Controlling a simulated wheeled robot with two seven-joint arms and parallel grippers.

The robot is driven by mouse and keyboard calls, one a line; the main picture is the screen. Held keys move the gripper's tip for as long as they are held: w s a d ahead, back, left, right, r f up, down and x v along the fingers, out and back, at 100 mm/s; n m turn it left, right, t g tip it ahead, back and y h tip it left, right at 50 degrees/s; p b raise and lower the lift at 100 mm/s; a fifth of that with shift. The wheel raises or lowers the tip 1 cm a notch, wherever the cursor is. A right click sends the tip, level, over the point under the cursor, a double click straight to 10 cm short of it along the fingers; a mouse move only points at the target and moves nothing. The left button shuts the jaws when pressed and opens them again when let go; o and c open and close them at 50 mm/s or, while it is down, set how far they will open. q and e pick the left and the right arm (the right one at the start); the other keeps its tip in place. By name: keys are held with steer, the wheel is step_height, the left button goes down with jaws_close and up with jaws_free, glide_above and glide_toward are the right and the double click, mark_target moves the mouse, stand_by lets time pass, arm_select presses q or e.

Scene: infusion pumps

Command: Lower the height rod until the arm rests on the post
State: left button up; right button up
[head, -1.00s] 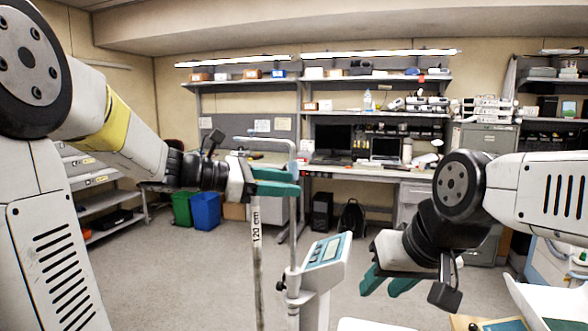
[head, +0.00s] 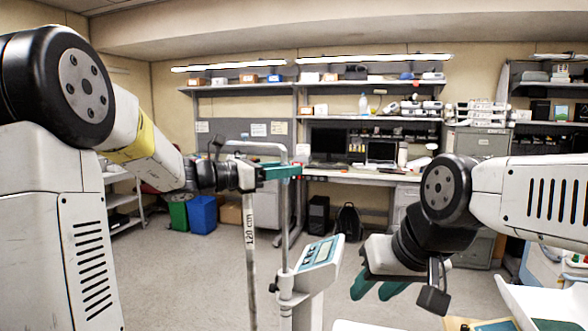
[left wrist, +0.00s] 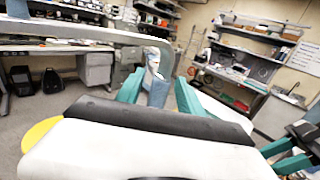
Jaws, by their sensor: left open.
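The height rod (head: 285,225) is a thin grey upright pole with a horizontal arm (head: 255,145) at its top. It runs down to a collar beside the post's tilted teal display head (head: 320,252). The arm is well above the post. My left gripper (head: 280,173) is open at the upper rod, just below the bend. In the left wrist view, the rod (left wrist: 156,88) shows between my left gripper's teal fingers (left wrist: 158,93); contact cannot be told. My right gripper (head: 378,289) is open and empty, right of the display head.
A pole marked 120 cm (head: 250,240) stands just left of the rod. A blue bin (head: 203,214) and desks with monitors are farther back. A white surface (head: 530,305) is at lower right.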

arm_select(q)
steer(key=shift+x, duration=1.4)
jaws_close()
step_height(320, 180, down, 9)
steer(key=shift+f, duration=0.25)
jaws_free()
steer(key=shift+a, duration=0.1)
